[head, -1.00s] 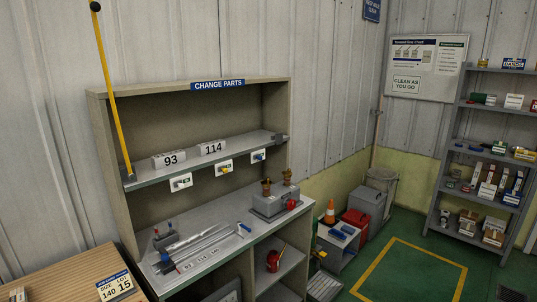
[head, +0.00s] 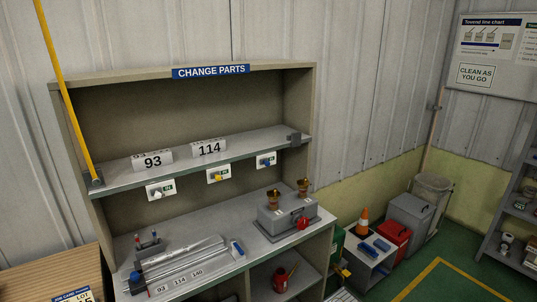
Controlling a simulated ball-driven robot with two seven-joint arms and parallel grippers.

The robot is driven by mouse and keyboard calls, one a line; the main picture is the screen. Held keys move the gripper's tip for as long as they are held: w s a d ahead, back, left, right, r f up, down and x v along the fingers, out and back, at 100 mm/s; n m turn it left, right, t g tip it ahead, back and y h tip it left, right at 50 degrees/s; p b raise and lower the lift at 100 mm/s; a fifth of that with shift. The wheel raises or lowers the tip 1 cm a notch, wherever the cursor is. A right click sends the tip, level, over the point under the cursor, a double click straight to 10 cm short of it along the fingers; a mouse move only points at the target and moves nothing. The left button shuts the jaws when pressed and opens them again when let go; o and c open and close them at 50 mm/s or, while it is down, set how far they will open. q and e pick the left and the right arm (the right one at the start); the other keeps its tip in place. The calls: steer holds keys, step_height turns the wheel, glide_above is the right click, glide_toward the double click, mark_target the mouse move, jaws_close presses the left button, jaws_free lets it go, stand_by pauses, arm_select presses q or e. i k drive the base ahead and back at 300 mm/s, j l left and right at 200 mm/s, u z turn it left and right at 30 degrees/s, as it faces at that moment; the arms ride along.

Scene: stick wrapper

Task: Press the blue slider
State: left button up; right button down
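A small white plate with a blue control (head: 265,162), which looks like the blue slider, sits under the front edge of the shelf, at the right of a row of three plates. The plate in the middle has a yellow control (head: 218,177). The left plate has a whitish control (head: 158,194). The exact form and setting of the blue control are too small to tell. Neither of my grippers is in view.
The shelf (head: 240,144) carries blocks marked 93 and 114. A wooden table (head: 50,275) stands at front left. Bins and a cone (head: 363,220) stand to the right.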

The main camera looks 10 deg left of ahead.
mark_target(263, 161)
steer(key=i+j+u, duration=0.15)
steer(key=i, duration=0.5)
steer(key=i+j+u, duration=0.15)
steer(key=i, duration=0.55)
